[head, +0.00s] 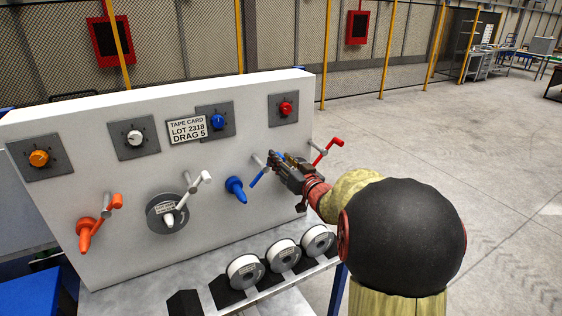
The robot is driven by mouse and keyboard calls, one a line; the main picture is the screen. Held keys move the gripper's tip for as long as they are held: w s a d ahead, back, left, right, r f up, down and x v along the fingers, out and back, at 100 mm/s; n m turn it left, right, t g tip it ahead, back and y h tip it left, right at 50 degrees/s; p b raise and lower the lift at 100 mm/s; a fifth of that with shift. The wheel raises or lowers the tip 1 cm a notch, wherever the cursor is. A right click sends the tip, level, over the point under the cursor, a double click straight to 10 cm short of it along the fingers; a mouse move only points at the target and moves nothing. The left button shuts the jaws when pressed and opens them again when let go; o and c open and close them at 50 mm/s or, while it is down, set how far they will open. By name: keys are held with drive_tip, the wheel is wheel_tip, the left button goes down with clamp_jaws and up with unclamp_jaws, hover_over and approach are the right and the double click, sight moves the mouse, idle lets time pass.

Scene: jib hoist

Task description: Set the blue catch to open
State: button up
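On the upright white panel (130,190), a blue tapered handle (236,188) points down and to the right. I cannot tell by any label which of the two is the catch. My gripper (274,160) is in front of the panel at the upper end of the blue crank lever, its fingers towards the panel. The fingers overlap that end in the picture, so contact and finger opening are unclear. The gripper and arm hide the panel behind them.
Orange (104,212) and white (192,190) cranks stand to the left, a red crank (328,149) close right of my gripper. Dials (217,122) line the panel top around a card (188,130). White spools (283,254) sit on the shelf below. Open floor lies right.

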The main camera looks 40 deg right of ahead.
drive_tip(key=shift+w, duration=0.2)
drive_tip(key=shift+c, duration=0.8)
drive_tip(key=c, duration=0.7)
drive_tip(key=shift+s+f, duration=0.1)
drive_tip(key=shift+f, duration=0.05)
clamp_jaws()
